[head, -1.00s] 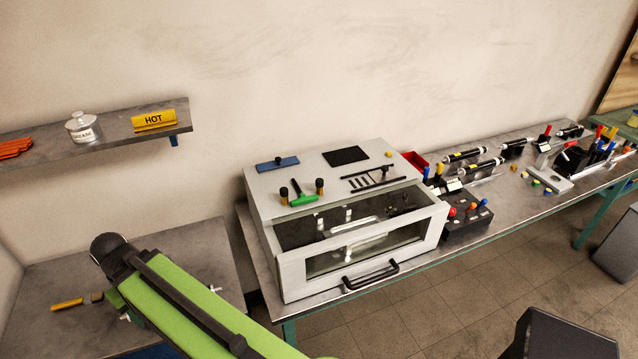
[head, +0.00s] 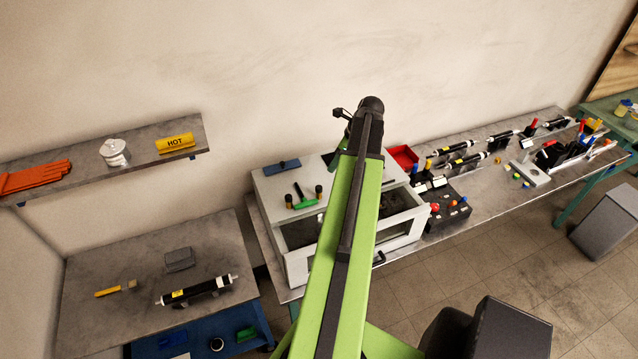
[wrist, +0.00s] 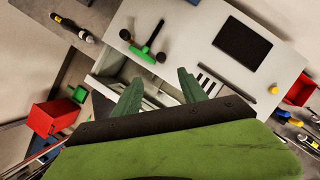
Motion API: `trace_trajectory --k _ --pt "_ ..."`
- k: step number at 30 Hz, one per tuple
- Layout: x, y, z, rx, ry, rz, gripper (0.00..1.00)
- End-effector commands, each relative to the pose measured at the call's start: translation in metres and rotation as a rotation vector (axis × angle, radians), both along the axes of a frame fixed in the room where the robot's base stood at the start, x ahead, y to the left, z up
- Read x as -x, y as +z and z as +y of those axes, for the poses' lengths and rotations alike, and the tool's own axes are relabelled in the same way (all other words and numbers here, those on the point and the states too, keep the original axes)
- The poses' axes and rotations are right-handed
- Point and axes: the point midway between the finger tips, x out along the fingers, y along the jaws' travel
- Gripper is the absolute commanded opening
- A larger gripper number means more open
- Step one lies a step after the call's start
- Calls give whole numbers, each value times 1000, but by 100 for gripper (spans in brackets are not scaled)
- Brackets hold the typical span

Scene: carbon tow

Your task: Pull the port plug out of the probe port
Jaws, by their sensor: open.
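The white oven-like box (head: 272,182) stands on the bench, with a small yellow knob (wrist: 273,88) on its top near the right corner in the wrist view. This knob looks like the port plug, but I cannot be sure. In the head view my arm hides it. My gripper (wrist: 160,78) is open and empty above the box, its two green fingers apart. The knob lies to the right of the fingers, well clear of them. In the head view my gripper is mostly hidden behind my arm's end.
On the box top are a green T-handled tool (wrist: 149,42) between two dark knobs and a black panel (wrist: 243,42). A red bin (head: 403,157) stands beside the box. A shelf with a HOT sign (head: 175,143) is at left. Tubes lie on the right bench.

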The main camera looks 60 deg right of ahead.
Motion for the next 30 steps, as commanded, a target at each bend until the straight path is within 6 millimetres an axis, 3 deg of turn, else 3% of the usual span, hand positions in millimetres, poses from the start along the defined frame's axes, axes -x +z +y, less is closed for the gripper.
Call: trace_trajectory --k 5,20,30 --pt "-3 -12 1 1 2 1 50" --pt "-41 -112 6 1 4 2 50" --pt "-48 -124 6 2 4 2 50"
